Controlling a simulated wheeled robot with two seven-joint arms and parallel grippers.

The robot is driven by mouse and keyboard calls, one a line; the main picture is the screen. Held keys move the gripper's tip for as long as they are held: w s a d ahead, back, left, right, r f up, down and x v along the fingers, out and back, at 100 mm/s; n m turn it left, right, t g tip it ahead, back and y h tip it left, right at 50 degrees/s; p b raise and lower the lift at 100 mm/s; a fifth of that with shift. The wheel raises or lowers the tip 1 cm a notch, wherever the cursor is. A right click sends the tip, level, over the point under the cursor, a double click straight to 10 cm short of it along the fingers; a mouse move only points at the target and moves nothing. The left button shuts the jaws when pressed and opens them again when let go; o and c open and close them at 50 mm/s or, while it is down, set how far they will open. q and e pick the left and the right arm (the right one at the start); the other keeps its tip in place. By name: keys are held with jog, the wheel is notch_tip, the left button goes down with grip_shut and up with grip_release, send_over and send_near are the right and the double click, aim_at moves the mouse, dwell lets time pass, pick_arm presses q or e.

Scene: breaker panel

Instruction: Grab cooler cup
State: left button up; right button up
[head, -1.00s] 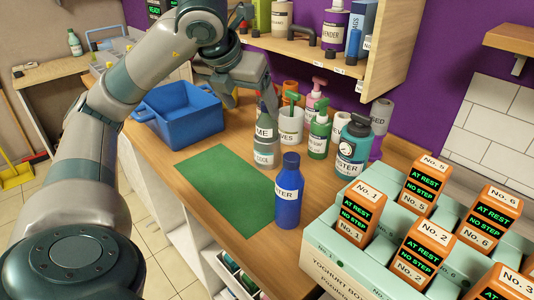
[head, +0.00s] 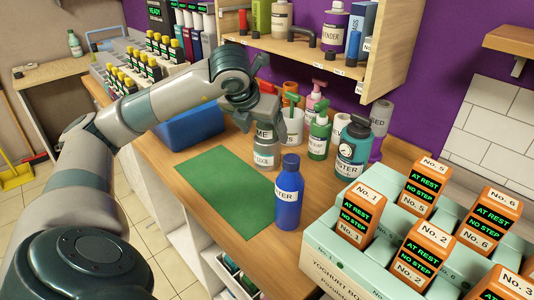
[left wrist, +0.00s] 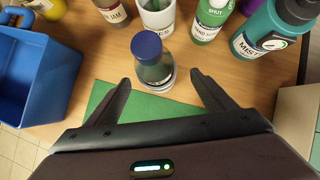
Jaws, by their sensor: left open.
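The cooler cup (head: 265,152) is a clear, greyish cup with pale label bands, partly readable as "ME" and "COOL". It stands upright by the far right edge of a green mat (head: 220,190). In the left wrist view the cup (left wrist: 153,70) shows a dark blue lid, which my gripper hides in the head view. My left gripper (head: 257,112) is at the cup's upper part. In the left wrist view its open fingers (left wrist: 160,84) lie on either side of the cup, with gaps showing. My right gripper is not in view.
A blue "WATER" bottle (head: 288,195) stands just in front of the cup. A white pot (head: 291,125), a green pump bottle (head: 319,137) and a teal mister (head: 353,148) stand behind and to the right. A blue bin (head: 190,130) is left. Yoghurt boxes (head: 345,250) fill the right front.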

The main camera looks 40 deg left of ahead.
aim_at(265, 137)
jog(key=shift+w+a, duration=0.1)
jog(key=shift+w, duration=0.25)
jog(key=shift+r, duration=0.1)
pick_arm(q)
jog(key=shift+w+a+f+p, duration=0.25)
jog(key=shift+f+p, duration=0.05)
jog(key=shift+f, duration=0.25)
jog(key=p+x, duration=0.1)
jog(key=x, duration=0.2)
jog(key=shift+s+a, duration=0.1)
jog(key=shift+a, duration=0.05)
jog(key=shift+w+f, duration=0.3)
jog(key=shift+f, duration=0.15)
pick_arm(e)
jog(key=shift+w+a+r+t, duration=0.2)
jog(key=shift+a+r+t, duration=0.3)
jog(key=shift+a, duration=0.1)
pick_arm(q)
jog(key=shift+r, duration=0.1)
jog(key=c, duration=1.7)
jog(key=shift+r, duration=0.15)
jog(key=shift+c, duration=0.2)
